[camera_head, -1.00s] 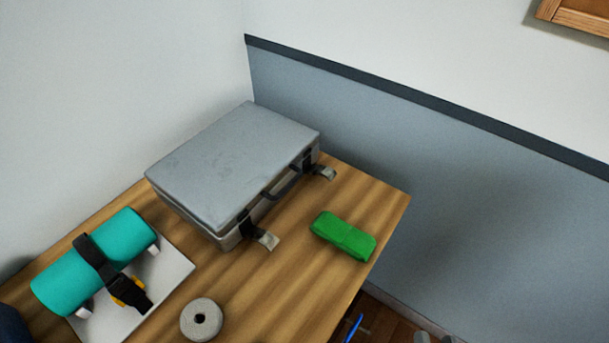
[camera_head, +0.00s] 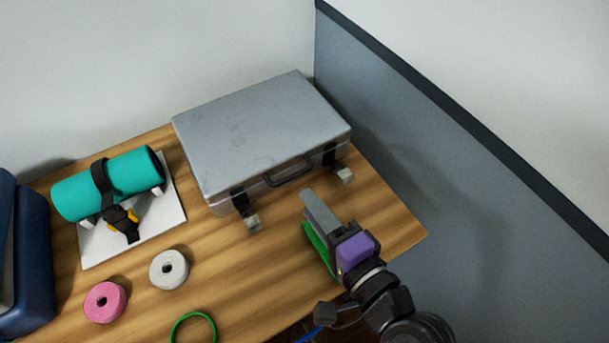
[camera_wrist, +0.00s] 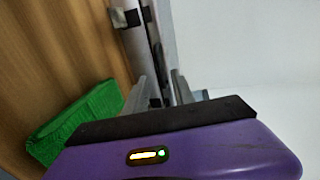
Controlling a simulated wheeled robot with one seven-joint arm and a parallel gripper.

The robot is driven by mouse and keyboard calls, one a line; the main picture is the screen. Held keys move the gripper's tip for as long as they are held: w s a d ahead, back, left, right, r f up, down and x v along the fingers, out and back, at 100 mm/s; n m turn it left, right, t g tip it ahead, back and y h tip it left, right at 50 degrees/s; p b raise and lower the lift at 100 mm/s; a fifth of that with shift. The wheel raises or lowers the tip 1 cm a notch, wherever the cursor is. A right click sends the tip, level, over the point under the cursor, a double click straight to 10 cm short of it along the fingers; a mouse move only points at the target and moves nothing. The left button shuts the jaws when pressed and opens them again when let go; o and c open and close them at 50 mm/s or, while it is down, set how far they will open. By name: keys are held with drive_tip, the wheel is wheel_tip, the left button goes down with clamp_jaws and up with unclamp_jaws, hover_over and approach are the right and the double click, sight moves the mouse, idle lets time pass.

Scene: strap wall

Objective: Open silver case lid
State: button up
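The silver case (camera_head: 255,125) lies flat on the wooden table with its lid down. Its black handle (camera_head: 288,172) is on the front side. Two straps with pale metal ends, the left one (camera_head: 252,218) and the right one (camera_head: 343,173), hang loose from the front onto the table. My gripper (camera_head: 306,194) is in front of the case, above the table and apart from it. In the wrist view my gripper (camera_wrist: 160,88) has its two fingers apart with nothing held, and the case's edge (camera_wrist: 150,45) shows beyond them.
A green block (camera_head: 318,250) lies under my gripper, partly hidden. A teal roll (camera_head: 130,178) is strapped on a white board (camera_head: 160,222) at left. Grey (camera_head: 169,269) and pink rolls (camera_head: 105,302) and a green ring (camera_head: 194,327) lie at the front. Walls stand close behind the case.

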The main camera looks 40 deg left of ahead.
drive_tip(key=shift+p+x, duration=0.35)
drive_tip(key=shift+x, duration=3.5)
drive_tip(key=shift+c, duration=0.4)
clamp_jaws()
